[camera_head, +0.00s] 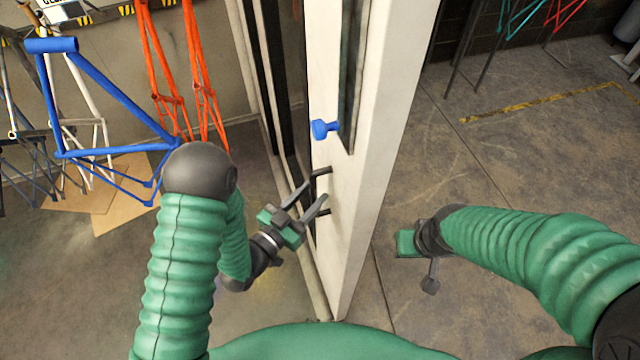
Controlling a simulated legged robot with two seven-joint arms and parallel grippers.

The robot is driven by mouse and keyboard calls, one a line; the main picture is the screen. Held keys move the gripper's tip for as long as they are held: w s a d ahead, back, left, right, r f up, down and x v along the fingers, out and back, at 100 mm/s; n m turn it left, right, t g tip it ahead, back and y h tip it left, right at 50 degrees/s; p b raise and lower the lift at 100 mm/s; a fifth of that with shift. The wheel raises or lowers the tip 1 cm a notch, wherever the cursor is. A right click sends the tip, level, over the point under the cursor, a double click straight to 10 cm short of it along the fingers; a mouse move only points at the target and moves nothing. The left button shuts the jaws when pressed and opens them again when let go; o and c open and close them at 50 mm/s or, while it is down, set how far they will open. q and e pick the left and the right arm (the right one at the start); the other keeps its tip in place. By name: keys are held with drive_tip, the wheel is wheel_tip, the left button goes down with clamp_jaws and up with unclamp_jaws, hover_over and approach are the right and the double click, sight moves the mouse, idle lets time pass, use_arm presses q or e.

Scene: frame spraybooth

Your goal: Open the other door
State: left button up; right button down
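A white door (372,140) with a dark window strip stands edge-on in the middle of the view. It carries a blue knob (322,129) and, lower down, a black bar handle (321,171) whose middle is partly hidden. My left gripper (315,190) is on the left side of this door with its fingers apart. Its fingertips overlap the handle in the picture; I cannot tell whether they touch it. My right gripper (420,262) hangs low over the floor on the right side of the door, clear of it. Its finger opening is not clear.
A blue bicycle frame (104,96) and orange frames (192,82) hang at the left, with cardboard (125,195) on the floor beneath. Teal and red frames stand at the upper right. The concrete floor right of the door is open, with a yellow line (540,104).

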use_arm(q)
drive_tip(key=shift+w+d+r, duration=0.2)
drive_tip(key=shift+w+d, duration=0.25)
drive_tip(key=shift+w, duration=0.25)
drive_tip(key=shift+w+p, duration=0.25)
drive_tip(key=shift+p, duration=0.15)
drive_tip(key=shift+w+a, duration=0.1)
drive_tip(key=shift+a, duration=0.1)
drive_tip(key=shift+a+f, duration=0.1)
drive_tip(key=shift+a, duration=0.25)
drive_tip(key=shift+w+d, duration=0.15)
drive_tip(key=shift+d, duration=0.3)
drive_tip(key=c, duration=0.5)
drive_tip(key=shift+d, duration=0.4)
clamp_jaws()
drive_tip(key=shift+a, duration=0.4)
use_arm(e)
drive_tip(key=shift+s+a+r, duration=0.15)
drive_tip(key=shift+a+r, duration=0.6)
drive_tip(key=shift+r, duration=0.15)
use_arm(q)
drive_tip(key=shift+d, duration=0.1)
